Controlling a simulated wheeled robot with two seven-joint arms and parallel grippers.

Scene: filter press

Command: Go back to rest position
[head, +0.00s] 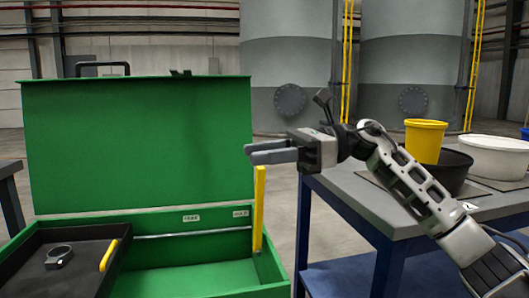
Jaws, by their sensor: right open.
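My right gripper (272,151) is in the head view, reaching in from the right. It points left and is raised in front of the open lid of the green toolbox (140,140). Its two grey fingers are apart, with nothing seen between them. My right arm passes in front of the table on the right. My left gripper is not in view.
The toolbox has a black tray (30,275) holding a grey ring-shaped clamp (59,256), and a yellow strut (259,208). On the blue-framed table (345,195) stand a yellow bucket (424,142), a black basin (450,172) and a white basin (495,157). Tanks stand behind.

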